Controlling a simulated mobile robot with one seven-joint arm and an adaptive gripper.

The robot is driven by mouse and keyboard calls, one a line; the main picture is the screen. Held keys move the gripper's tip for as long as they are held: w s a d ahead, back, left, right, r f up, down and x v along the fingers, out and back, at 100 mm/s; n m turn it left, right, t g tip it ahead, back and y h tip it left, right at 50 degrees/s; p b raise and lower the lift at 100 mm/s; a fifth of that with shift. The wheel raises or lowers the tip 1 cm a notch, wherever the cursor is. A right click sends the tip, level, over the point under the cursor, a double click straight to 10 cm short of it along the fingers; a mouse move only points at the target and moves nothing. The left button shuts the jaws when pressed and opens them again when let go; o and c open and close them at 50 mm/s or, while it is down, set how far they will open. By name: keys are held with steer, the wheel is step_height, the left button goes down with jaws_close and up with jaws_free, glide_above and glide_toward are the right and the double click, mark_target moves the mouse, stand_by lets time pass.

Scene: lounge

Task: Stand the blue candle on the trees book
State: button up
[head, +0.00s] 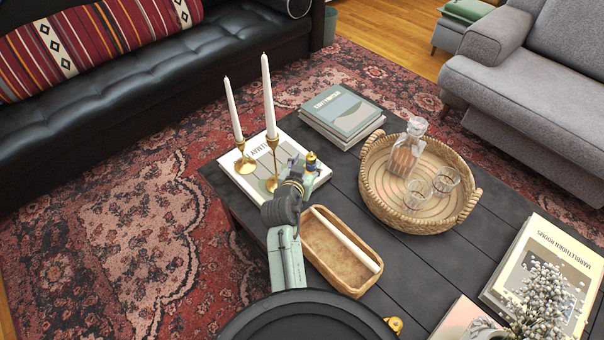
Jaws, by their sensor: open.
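My gripper (306,174) is over the right edge of a white book near the table's left end. It is open. A small dark-blue thing with a gold top (311,163), perhaps the blue candle, shows at its fingertips; most of it is hidden, and I cannot tell whether the fingers touch it. A book with a green landscape cover (346,108) lies on top of a stack behind it. I cannot read its title or tell whether it is the trees book. The white book (238,173) bears two brass candlesticks (245,162) with tall white candles (268,97).
A wooden tray (318,262) holding a white candle lies close to my arm. A round wicker tray (372,190) holds a decanter and glasses. Books (545,262) and white flowers (540,292) occupy the right end. Dark tabletop (435,262) is bare between them.

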steer(key=shift+b+v, duration=0.35)
steer(key=shift+v, duration=2.25)
steer(key=shift+o, duration=0.3)
steer(key=shift+f, duration=0.1)
